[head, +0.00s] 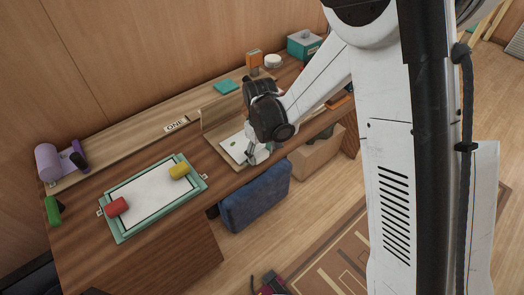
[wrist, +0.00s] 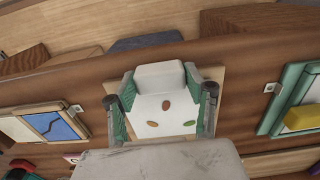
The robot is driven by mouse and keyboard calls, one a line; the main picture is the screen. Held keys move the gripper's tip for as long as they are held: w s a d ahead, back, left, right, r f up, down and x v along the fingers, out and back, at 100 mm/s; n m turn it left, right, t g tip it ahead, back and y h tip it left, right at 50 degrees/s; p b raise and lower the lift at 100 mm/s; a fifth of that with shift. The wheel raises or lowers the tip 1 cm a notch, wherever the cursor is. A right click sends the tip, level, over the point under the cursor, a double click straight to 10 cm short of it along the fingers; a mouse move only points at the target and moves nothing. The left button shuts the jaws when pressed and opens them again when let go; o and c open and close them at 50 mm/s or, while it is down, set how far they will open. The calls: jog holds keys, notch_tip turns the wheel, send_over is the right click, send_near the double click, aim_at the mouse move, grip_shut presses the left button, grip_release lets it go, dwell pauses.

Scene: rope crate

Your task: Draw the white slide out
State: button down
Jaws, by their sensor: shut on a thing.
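The white slide (head: 232,147) lies at the desk's front edge in the head view, partly hidden by my gripper (head: 257,155). In the wrist view, the slide (wrist: 160,110) is a white plate with orange and green ovals and a raised white block (wrist: 160,77) at one end. The green-padded fingers of my gripper (wrist: 160,88) stand on both sides of this block, shut on it. A light wooden holder (head: 218,115) stands around the slide's back part. My wrist hides some of where slide and holder meet.
A blue bin (head: 255,195) and a cardboard-coloured box (head: 316,155) stand below the desk's front edge. A sign (head: 176,124) stands behind.

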jog(key=c, duration=0.8)
grip_release()
jog(key=shift+s+d, duration=0.1)
jog(key=shift+s, duration=0.05)
jog(key=shift+c, duration=0.2)
jog(key=shift+r, duration=0.1)
notch_tip(320, 180, up, 12)
jog(key=s+d+r+m+t, duration=0.35)
jog(key=s+d+r, duration=0.45)
jog(key=d+r, duration=0.5)
jog(key=s+d+m+t, duration=0.3)
jog(key=s+d+m, duration=0.2)
jog(key=s+d, duration=0.5)
jog(key=shift+s+d+r+t, duration=0.3)
jog(key=shift+s+t, duration=0.05)
jog(key=shift+s, duration=0.5)
